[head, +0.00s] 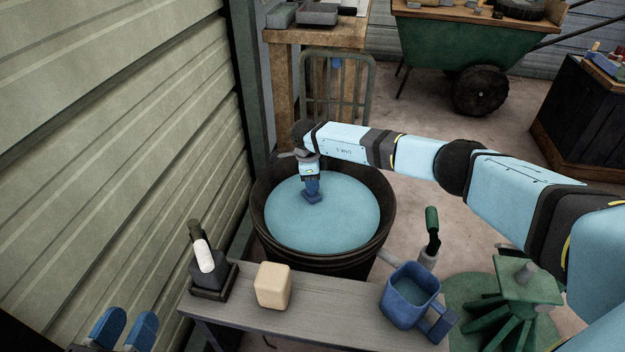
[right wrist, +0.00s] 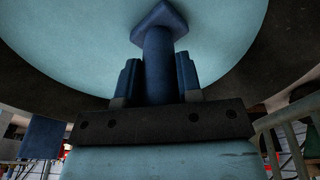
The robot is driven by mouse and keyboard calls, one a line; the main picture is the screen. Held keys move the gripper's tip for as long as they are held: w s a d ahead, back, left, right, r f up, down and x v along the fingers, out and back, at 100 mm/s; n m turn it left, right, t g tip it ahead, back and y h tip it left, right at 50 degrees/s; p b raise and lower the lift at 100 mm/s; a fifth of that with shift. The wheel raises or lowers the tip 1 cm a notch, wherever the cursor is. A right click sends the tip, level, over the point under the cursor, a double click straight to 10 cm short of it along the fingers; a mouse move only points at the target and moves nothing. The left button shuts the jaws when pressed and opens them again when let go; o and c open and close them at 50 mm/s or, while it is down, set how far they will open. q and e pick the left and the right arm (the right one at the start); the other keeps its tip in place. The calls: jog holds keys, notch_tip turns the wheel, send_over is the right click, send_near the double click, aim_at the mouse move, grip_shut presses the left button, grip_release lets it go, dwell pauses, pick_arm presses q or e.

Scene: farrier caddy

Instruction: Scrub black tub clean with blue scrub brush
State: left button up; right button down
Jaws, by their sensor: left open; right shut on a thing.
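The black tub (head: 322,258) stands on the floor beyond the bench and holds blue-green water (head: 345,215). My right gripper (head: 311,182) reaches over the tub from the right. It is shut on the handle of the blue scrub brush (head: 313,198), whose head points down at the water. I cannot tell whether the head touches the surface. In the right wrist view the brush (right wrist: 158,50) stands between the two blue fingers (right wrist: 158,75), with the water behind it. My left gripper (head: 125,328) is open and empty at the bottom left.
A grey bench (head: 325,318) in front of the tub carries a beige block (head: 273,286), a blue mug (head: 405,300) and a small dark holder (head: 208,280) with a bottle-like item. A corrugated wall (head: 110,130) is close on the left. A green stand (head: 520,290) is at right.

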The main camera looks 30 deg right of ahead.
dwell(0.3)
jog(key=shift+f+b, duration=0.3)
jog(key=shift+f, duration=0.1)
jog(key=shift+r, duration=0.1)
jog(key=shift+s+d+r+p, duration=0.15)
jog(key=shift+s+p, duration=0.3)
jog(key=shift+p, duration=0.35)
jog(key=s+p, duration=0.3)
jog(key=shift+d, duration=0.1)
jog(key=shift+s+p, duration=0.1)
jog(key=shift+p, duration=0.2)
